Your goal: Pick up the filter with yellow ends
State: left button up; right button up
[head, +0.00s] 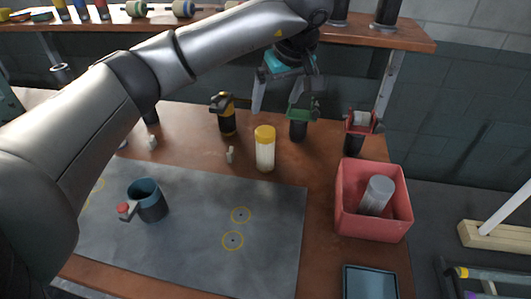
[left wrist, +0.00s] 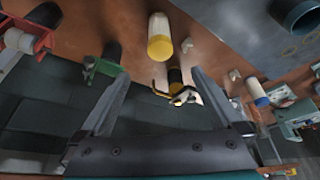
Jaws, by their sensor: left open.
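A cream-white cylinder with a yellow cap, the filter (head: 265,155), stands upright on the brown bench; its lower end shows no clear yellow. It also shows in the left wrist view (left wrist: 160,35), yellow end toward the camera. My left gripper (head: 276,107) is open and empty, above and behind the filter, with its fingers apart in the left wrist view (left wrist: 158,75). It does not touch the filter. My right gripper is not in view.
Behind the filter stand a yellow-and-black holder (head: 227,119), a green-topped holder (head: 299,128) and a red-topped one (head: 354,140). A red bin (head: 372,231) holding a grey cylinder is at right. A blue mug (head: 151,205) stands on the grey mat (head: 190,250). A shelf (head: 400,38) runs behind.

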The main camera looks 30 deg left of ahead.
aim_at(266, 131)
pick_arm(q)
jog(key=b+x, duration=0.1)
jog(key=x, duration=1.2)
jog(key=shift+a+f, duration=0.1)
jog(key=shift+f, duration=0.3)
grip_shut()
